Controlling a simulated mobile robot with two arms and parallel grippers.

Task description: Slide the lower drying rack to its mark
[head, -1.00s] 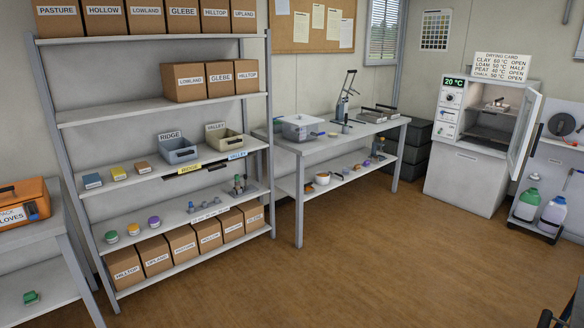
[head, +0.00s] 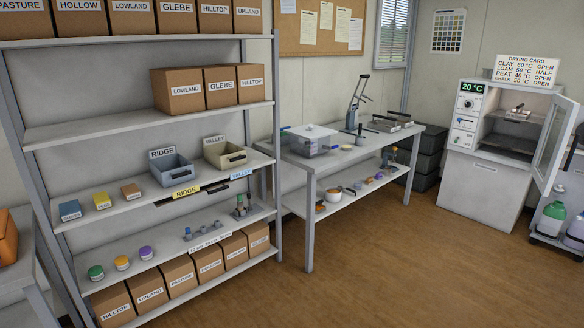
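The drying oven (head: 484,190) stands at the far right, white, with its glass door (head: 549,147) swung open to the right. Its green display (head: 471,88) reads 20 °C. Inside, a small light-coloured object (head: 517,113) sits high in the chamber. Below it, a dark shelf or rack (head: 511,147) shows low in the chamber. It is too small to tell its exact position, and I cannot make out a mark. Neither of my grippers is in view.
A tall shelf unit (head: 150,119) with boxes and bins fills the left. A grey workbench (head: 415,131) stands between it and the oven. Black crates (head: 424,181) sit beside the oven, and bottles (head: 551,217) stand at the right edge. The brown floor (head: 400,265) in front is clear.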

